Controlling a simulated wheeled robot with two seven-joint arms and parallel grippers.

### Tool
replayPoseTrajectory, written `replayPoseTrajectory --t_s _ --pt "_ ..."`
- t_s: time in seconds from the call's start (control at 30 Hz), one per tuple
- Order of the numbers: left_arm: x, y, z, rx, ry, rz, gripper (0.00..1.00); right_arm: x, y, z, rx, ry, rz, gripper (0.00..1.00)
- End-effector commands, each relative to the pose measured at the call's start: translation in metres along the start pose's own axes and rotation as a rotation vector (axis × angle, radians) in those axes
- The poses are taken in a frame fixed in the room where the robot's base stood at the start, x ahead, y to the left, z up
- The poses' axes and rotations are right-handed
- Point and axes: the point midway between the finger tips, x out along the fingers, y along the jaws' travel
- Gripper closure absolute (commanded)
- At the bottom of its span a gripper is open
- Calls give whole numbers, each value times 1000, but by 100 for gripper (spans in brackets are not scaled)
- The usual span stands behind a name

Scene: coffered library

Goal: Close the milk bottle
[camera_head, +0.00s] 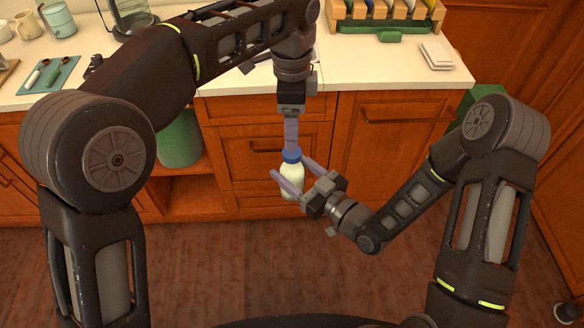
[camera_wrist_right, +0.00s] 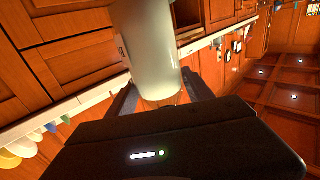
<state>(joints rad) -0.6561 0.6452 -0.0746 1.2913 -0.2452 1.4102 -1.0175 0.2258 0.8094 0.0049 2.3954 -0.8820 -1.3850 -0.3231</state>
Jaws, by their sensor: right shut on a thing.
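The milk bottle (camera_head: 292,181), white with a milky body, is held off the floor in front of the cabinets. My right gripper (camera_head: 291,178) is shut on its body, one finger on each side. In the right wrist view the pale bottle (camera_wrist_right: 148,45) stands between the two dark fingers. The blue cap (camera_head: 291,156) is at the bottle's mouth; whether it is seated cannot be told. My left gripper (camera_head: 291,148) points straight down, its fingertips at the cap. Its fingers are seen edge-on, so their opening is hidden.
The pale counter (camera_head: 375,77) runs behind the arms, with a wooden rack (camera_head: 350,25), a green board (camera_head: 47,76) and white coasters (camera_head: 437,55) on it. Wooden drawers (camera_head: 390,135) lie behind the bottle. A green bin (camera_head: 180,146) stands under the counter. The floor in front is clear.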

Motion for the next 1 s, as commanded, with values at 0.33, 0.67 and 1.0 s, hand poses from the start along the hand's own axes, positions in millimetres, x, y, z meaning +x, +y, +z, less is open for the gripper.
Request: replayPoseTrajectory --t_s 0.33,0.67,1.0 --pt "14 -22 29 -89 9 -23 31 0 0 -1 0 2 0 100" --pt "197 -31 100 -585 144 6 31 0 0 -1 -1 2 0 100" --pt "375 128 102 -1351 311 178 31 0 0 -1 -1 2 0 100"
